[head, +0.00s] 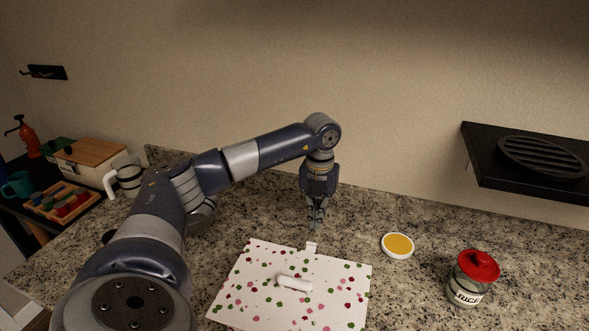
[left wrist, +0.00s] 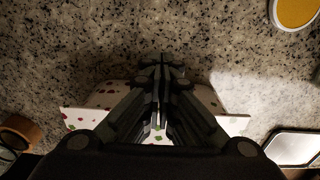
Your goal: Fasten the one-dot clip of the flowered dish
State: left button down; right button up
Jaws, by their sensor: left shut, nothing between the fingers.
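The flowered dish (head: 250,289) sits on the counter in front, white with red, pink and green spots. A white handle (head: 294,284) lies across its top. A small white clip (head: 311,247) sticks out at its far edge; its dots are too small to read. My left gripper (head: 316,225) points down just behind and above that clip, shut and empty. In the left wrist view the shut fingers (left wrist: 161,68) hide the middle of the flowered dish (left wrist: 86,119) and the clip. My right gripper is not in view.
A round white dish with a yellow top (head: 398,245) and a red-lidded rice jar (head: 473,277) stand to the right. A dark vented shelf (head: 530,157) juts from the wall. A wooden-lidded box (head: 92,158) stands far left. Speckled counter (head: 350,212) is clear behind the dish.

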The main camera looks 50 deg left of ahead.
pick_arm(q)
jog(key=r+p, duration=0.1)
jog(key=w+r+p, duration=0.1)
jog(key=r, duration=0.2)
jog(key=shift+w+a+r+p, duration=0.2)
jog(key=shift+w+a+p, duration=0.05)
jog(key=shift+a+p, duration=0.15)
dwell(0.4)
